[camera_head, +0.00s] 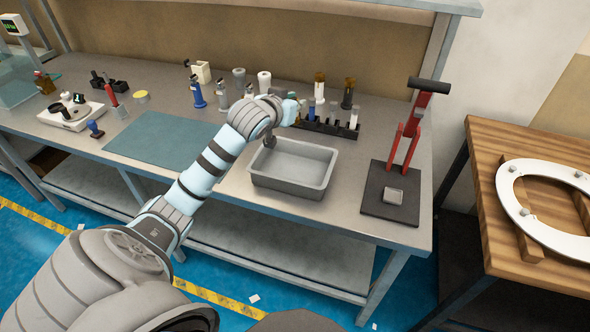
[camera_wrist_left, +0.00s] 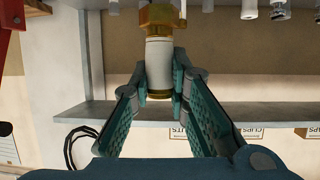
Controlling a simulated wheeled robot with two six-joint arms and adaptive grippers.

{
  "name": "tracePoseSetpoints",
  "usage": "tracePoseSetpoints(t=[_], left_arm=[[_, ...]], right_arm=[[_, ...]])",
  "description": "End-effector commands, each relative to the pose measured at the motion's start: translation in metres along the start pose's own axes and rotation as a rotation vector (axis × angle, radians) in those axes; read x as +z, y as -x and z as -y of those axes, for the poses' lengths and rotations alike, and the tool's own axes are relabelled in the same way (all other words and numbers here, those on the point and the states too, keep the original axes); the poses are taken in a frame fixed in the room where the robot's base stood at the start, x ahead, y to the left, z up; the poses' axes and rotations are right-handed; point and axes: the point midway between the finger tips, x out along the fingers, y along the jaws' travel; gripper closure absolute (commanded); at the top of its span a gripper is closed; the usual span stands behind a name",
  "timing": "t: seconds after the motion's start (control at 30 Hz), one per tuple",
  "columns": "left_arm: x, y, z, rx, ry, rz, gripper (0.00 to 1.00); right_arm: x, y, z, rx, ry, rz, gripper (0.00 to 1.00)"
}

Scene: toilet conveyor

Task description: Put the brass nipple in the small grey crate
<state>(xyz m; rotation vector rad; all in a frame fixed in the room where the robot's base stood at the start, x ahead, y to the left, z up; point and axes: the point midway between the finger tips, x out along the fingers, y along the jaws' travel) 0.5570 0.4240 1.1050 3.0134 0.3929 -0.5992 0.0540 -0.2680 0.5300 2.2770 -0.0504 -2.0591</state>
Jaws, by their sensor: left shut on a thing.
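The small grey crate (camera_head: 258,181) stands on the bench near its front edge, open and empty as far as I can see. My left gripper (camera_head: 293,108) is beyond it, by the rack of fittings. In the left wrist view my left gripper (camera_wrist_left: 161,88) is shut on the brass nipple (camera_wrist_left: 159,60), a piece with a pale cylindrical middle and brass-coloured ends. In the head view the hand largely hides its grip, so I cannot tell whether the piece is clear of the rack. My right gripper is not in view.
A dark rack (camera_head: 338,130) of upright fittings stands behind the crate. A red press (camera_head: 406,140) on a dark base is to its right. Several bottles and fittings stand at the back. A blue-green mat (camera_head: 160,138) lies clear on the left.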

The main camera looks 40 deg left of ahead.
Motion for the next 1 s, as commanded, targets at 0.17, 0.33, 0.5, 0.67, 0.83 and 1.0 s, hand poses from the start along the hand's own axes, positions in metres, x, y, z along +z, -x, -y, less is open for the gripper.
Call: tracePoseSetpoints(t=[0.17,0.33,0.5,0.67,0.83,1.0], left_arm=[[0.059,-0.023,0.000,-0.003,0.001,0.010,1.00],[0.117,-0.047,-0.001,-0.001,-0.001,0.007,1.00],[0.142,-0.058,-0.002,0.001,-0.003,0.003,1.00],[0.172,-0.070,-0.002,0.001,-0.002,0.005,1.00],[0.179,-0.073,-0.002,0.001,-0.004,0.002,1.00],[0.179,-0.072,-0.002,0.001,-0.004,0.004,0.72]], right_arm=[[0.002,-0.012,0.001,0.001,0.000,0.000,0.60],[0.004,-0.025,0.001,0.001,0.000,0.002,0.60],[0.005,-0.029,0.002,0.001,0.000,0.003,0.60],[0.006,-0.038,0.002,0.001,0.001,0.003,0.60],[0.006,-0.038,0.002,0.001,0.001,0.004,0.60],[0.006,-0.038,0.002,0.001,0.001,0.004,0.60]])
